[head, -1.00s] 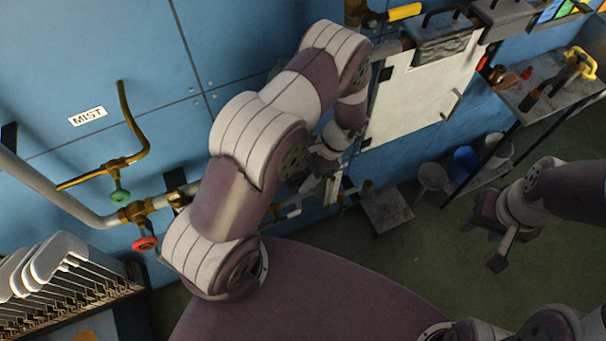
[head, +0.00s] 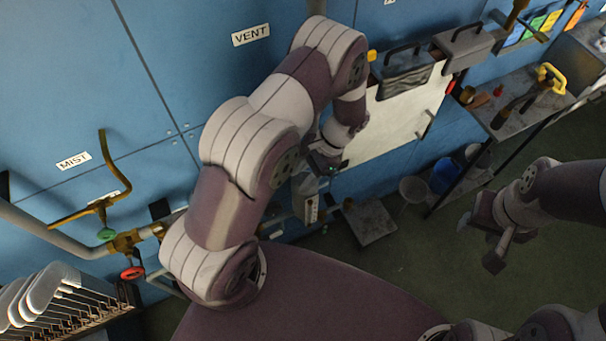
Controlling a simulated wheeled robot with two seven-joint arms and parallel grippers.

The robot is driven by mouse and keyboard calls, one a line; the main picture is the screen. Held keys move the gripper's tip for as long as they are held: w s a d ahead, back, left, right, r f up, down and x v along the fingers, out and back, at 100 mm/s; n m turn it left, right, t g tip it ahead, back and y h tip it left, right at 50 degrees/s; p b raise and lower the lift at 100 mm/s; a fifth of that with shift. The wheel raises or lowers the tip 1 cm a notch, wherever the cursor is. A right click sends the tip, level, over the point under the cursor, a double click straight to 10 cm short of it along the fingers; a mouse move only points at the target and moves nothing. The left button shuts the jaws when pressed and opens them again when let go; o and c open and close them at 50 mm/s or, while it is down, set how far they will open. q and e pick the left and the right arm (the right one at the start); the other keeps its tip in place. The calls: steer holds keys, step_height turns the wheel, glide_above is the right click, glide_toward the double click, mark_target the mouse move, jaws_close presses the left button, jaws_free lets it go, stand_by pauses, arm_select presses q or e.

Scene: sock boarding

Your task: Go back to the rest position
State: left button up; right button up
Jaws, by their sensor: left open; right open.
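My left arm comes up from the lower left in the head view and reaches towards the blue wall panel. My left gripper (head: 322,162) is at its end, beside the lower left edge of the white door panel; it is small and partly hidden behind the arm, and I see nothing held in it. My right gripper (head: 479,242) is at the right, above the green floor. It is open and empty, with its fingers apart, and touches nothing.
A blue wall (head: 180,60) carries brass pipes, a green valve (head: 106,234) and a red valve (head: 132,272). A rack of white boards (head: 40,292) stands lower left. A metal shelf (head: 540,105), buckets (head: 443,177) and a grey box (head: 369,221) stand right.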

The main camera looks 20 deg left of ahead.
arm_select(q)
steer(key=s+r+n+t+h+b, duration=0.1)
steer(key=s+n+t+h+b, duration=0.3)
steer(key=b, duration=1.3)
steer(key=s+n+t, duration=0.2)
steer(key=n, duration=0.1)
steer(key=shift+s+n+t, duration=0.15)
steer(key=shift+n+t, duration=0.15)
steer(key=shift+n, duration=0.1)
arm_select(e)
step_height(320, 180, down, 17)
steer(key=shift+f, duration=0.2)
arm_select(q)
steer(key=shift+s+d+r, duration=0.1)
steer(key=shift+s, duration=0.05)
arm_select(e)
steer(key=shift+s+a, duration=0.1)
steer(key=shift+s, duration=0.1)
steer(key=shift+w, duration=0.15)
